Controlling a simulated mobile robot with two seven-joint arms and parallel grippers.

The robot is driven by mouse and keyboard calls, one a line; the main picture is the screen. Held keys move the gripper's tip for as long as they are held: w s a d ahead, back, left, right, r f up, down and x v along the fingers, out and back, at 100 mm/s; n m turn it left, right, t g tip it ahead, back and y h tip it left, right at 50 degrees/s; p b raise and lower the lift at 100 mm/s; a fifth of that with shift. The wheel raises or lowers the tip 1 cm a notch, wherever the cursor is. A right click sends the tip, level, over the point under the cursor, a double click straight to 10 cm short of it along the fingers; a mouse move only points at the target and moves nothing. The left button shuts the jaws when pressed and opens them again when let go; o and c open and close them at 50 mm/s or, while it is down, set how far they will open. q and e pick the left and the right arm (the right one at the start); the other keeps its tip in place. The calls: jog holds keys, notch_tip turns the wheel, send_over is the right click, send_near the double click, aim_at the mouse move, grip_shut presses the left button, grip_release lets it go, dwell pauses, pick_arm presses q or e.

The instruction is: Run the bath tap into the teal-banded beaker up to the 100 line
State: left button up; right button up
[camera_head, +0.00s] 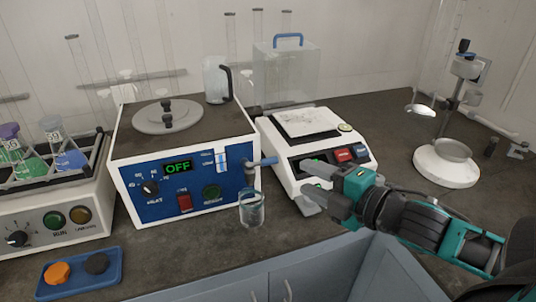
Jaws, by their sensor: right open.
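The clear beaker (251,208) stands upright on the bench close to the panel, below the tap. A bluish-teal tint shows in it, but its lines and water level are too small to read. My right gripper (326,194) is open and empty, to the right of the beaker and apart from it, in front of the balance. The tap's open or closed state cannot be told. My left gripper is out of view.
The bath's display (178,167) reads OFF. A white balance (334,162) stands right of the bath, and a shaker with flasks (68,158) stands left. A blue tray (78,278) lies front left. Bare bench (390,150) lies between balance and stand (446,165).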

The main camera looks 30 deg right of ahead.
aim_at(272, 162)
jog(key=shift+b+x, duration=0.55)
jog(key=shift+x, duration=5.65)
jog(key=shift+s+f, duration=0.1)
jog(key=shift+f, duration=0.05)
jog(key=shift+c, duration=0.3)
grip_shut()
